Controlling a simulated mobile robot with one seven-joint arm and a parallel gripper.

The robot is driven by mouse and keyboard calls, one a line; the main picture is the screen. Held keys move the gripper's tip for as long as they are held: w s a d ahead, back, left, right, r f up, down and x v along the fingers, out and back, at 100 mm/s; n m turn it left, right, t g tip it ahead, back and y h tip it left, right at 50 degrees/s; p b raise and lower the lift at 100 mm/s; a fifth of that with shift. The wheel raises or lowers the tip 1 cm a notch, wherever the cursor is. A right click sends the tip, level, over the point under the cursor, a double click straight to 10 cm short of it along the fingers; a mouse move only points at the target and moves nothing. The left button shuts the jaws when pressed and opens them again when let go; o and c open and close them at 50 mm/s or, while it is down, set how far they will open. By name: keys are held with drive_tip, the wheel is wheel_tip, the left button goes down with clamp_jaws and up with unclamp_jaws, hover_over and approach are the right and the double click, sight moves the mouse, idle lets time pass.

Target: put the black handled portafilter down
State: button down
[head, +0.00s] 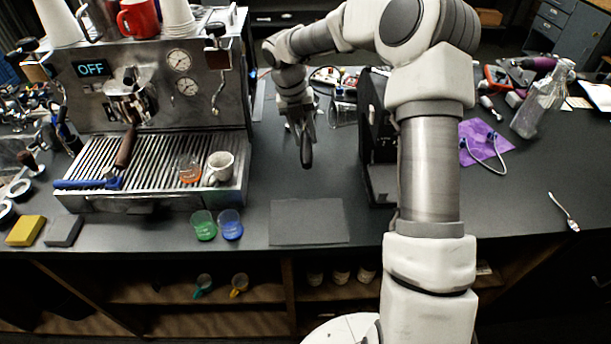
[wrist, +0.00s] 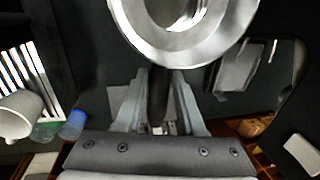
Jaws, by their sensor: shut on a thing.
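The black handled portafilter shows in the wrist view as a round metal ring (wrist: 225,42) with its dark handle running down between the fingers. My gripper (wrist: 160,85) is shut on that handle. In the head view my gripper (head: 299,120) is over the counter, right of the espresso machine, and the black handle (head: 307,152) points toward the front. The metal head is mostly hidden there by my gripper. The portafilter appears held above the counter. A dark grey mat (head: 308,222) lies bare on the counter in front of it.
The espresso machine (head: 200,105) stands left; a brown-handled portafilter (head: 126,148) is in it. A white cup (head: 219,167) sits on its drip tray. Green (head: 204,226) and blue (head: 230,225) cups stand left of the mat. A black grinder (head: 378,130) stands right.

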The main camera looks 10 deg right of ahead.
wheel_tip(320, 180, down, 10)
drive_tip(key=shift+w+r, duration=0.1)
drive_tip(key=shift+r, duration=0.05)
idle(0.3)
drive_tip(key=shift+f, duration=0.25)
drive_tip(key=shift+f, duration=0.25)
drive_tip(key=c, duration=0.5)
unclamp_jaws()
drive_tip(key=r, duration=0.4)
drive_tip(key=a+r, duration=0.1)
drive_tip(key=r, duration=0.3)
drive_tip(key=a+r, duration=0.1)
drive_tip(key=r, duration=0.3)
drive_tip(key=shift+w+a+r, duration=0.1)
drive_tip(key=shift+a+r, duration=0.1)
drive_tip(key=shift+r, duration=0.15)
